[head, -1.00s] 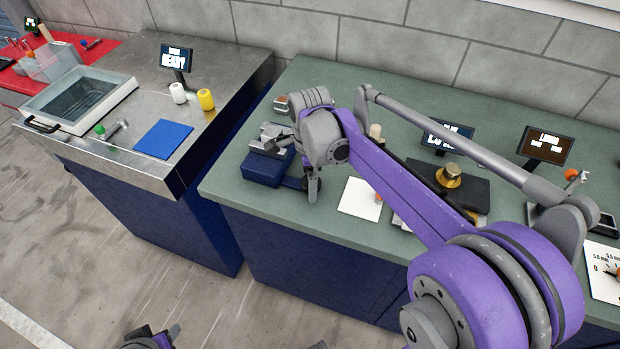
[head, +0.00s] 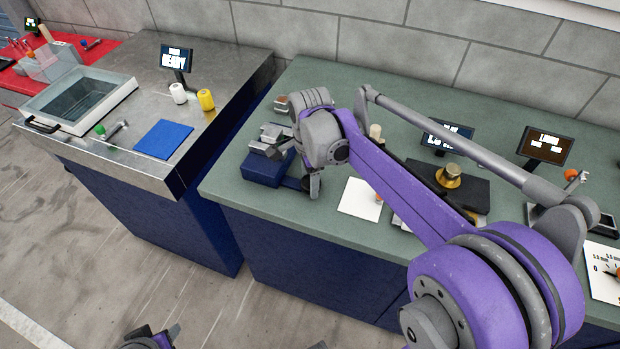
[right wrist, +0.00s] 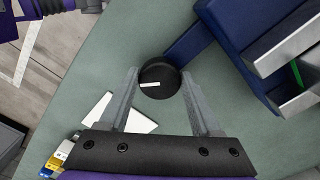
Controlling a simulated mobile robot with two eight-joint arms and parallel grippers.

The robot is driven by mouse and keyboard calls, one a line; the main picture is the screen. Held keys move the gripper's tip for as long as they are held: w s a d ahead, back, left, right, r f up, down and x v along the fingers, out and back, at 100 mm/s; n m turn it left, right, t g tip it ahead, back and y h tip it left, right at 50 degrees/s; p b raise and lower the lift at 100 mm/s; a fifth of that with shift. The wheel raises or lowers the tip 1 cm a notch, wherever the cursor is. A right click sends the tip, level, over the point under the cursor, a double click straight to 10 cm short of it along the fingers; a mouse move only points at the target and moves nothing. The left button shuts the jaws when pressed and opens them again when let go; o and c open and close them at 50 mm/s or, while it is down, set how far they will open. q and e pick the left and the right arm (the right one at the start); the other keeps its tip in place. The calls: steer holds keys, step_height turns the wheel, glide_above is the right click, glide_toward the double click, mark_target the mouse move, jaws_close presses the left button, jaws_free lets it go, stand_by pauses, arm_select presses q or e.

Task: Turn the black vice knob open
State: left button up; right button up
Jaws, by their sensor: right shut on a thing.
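The black vice knob (right wrist: 159,80) is round with a white line on its face and sits at the end of a blue arm of the vice. My right gripper (right wrist: 160,76) is shut on it, with one finger on each side. In the head view my right gripper (head: 314,190) reaches down at the vice's right, and the knob is mostly hidden. The blue vice (head: 262,170) has silver jaws (right wrist: 285,45), which stand apart with something thin and green between them. Part of my left gripper (head: 150,338) shows at the bottom edge, cut off.
A white sheet (head: 360,200) lies right of the vice on the green bench (head: 235,190). A black plate with a brass knob (head: 449,175) and small screens stand further right. A steel counter (head: 110,165) with a tray and blue mat (head: 163,139) stands left, across a gap.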

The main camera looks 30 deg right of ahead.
steer(key=n, duration=1.2)
steer(key=shift+s+n, duration=0.1)
steer(key=shift+n, duration=0.3)
steer(key=n, duration=0.6)
steer(key=shift+d+p, duration=0.15)
steer(key=shift+p, duration=0.15)
steer(key=n, duration=0.7)
steer(key=o, duration=1.4)
steer(key=shift+c, duration=0.2)
steer(key=shift+r, duration=0.1)
